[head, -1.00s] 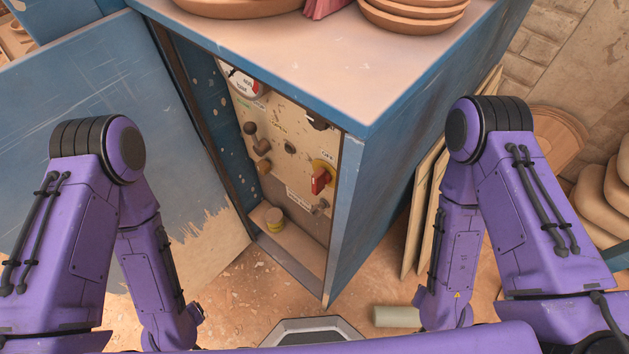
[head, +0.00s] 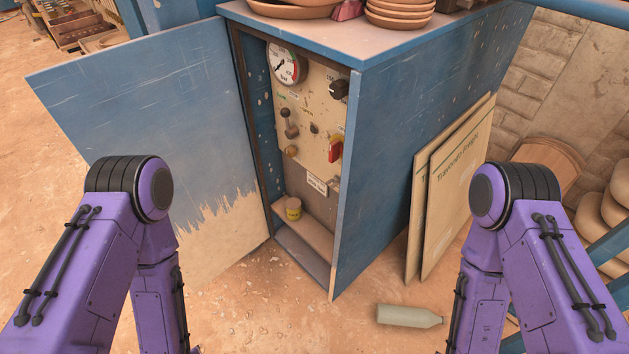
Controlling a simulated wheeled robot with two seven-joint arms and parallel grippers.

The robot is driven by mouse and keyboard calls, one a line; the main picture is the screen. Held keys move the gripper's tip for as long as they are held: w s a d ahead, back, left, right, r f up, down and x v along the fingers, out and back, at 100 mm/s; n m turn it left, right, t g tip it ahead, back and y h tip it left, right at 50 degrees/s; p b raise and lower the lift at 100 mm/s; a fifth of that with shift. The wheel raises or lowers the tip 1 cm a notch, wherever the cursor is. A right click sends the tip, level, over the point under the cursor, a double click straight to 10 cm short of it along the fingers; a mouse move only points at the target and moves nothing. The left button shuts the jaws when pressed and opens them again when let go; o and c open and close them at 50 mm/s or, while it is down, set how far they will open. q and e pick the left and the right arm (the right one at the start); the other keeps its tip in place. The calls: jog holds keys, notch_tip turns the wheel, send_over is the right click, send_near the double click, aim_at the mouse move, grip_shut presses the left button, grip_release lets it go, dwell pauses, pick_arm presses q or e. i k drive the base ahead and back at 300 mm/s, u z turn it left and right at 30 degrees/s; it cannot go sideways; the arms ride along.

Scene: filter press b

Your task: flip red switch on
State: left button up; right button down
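The red switch (head: 335,150) sits on the right side of a beige control panel (head: 305,112), inside a blue cabinet (head: 392,160). Its handle looks roughly upright; the label by it is too small to read here. The panel also carries a round gauge (head: 285,66), a black knob (head: 339,89) and a dark lever (head: 288,119). My two purple arms show at the lower left and lower right, well short of the cabinet. Neither gripper is in the frame, so their states are hidden.
The blue cabinet door (head: 150,125) stands open to the left. Cardboard sheets (head: 450,195) lean on the cabinet's right side. A pale bottle (head: 408,316) lies on the floor at front right. Terracotta dishes (head: 400,12) sit on top.

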aim_at(335, 148)
jog(key=k, duration=0.15)
jog(key=z, duration=3.05)
jog(key=k, duration=1.7)
jog(key=u, duration=2.6)
jog(key=i, duration=1)
